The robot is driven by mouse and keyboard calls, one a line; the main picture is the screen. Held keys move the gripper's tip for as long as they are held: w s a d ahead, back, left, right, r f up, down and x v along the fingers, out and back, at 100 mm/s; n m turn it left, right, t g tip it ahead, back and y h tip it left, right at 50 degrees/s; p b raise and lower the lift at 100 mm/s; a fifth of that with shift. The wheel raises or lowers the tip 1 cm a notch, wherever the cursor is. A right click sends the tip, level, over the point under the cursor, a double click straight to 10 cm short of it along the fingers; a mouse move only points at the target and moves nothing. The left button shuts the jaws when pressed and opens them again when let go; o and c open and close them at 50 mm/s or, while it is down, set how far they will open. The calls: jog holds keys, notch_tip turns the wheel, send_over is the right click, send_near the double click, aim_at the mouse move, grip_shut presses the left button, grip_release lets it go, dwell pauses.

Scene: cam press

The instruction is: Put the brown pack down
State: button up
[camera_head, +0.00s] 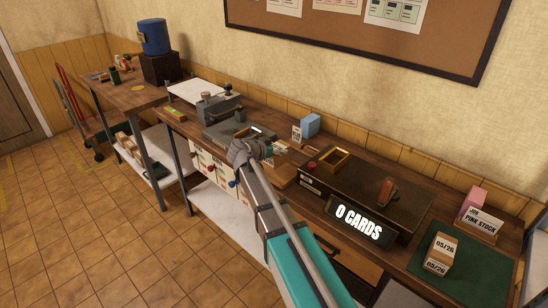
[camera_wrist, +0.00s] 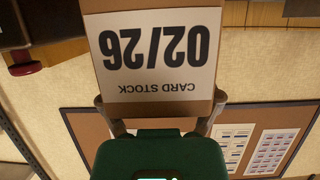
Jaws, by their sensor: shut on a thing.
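My gripper (camera_wrist: 160,108) is shut on a brown pack (camera_wrist: 92,32), with one finger on each side of it. The pack carries a white label reading "02/26 CARD STOCK", upside down in the wrist view. In the head view my gripper (camera_head: 266,150) is over the middle of the long workbench (camera_head: 292,195), in front of the press area. The held pack is hard to make out there, largely hidden by my arm, and I cannot tell whether it touches anything.
A grey machine (camera_head: 218,108) and blue block (camera_head: 310,124) stand farther left.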

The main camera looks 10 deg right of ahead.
jog(key=shift+w+a+f+b, duration=0.1)
jog(key=shift+w+f+b, duration=0.25)
jog(key=shift+f+b, duration=1.4)
jog(key=shift+f, duration=0.2)
jog(key=shift+f, duration=0.1)
jog(key=o, duration=1.1)
jog(key=shift+r, duration=0.2)
jog(key=p+v, duration=0.4)
jog(key=v, duration=0.8)
jog(key=shift+p, duration=0.3)
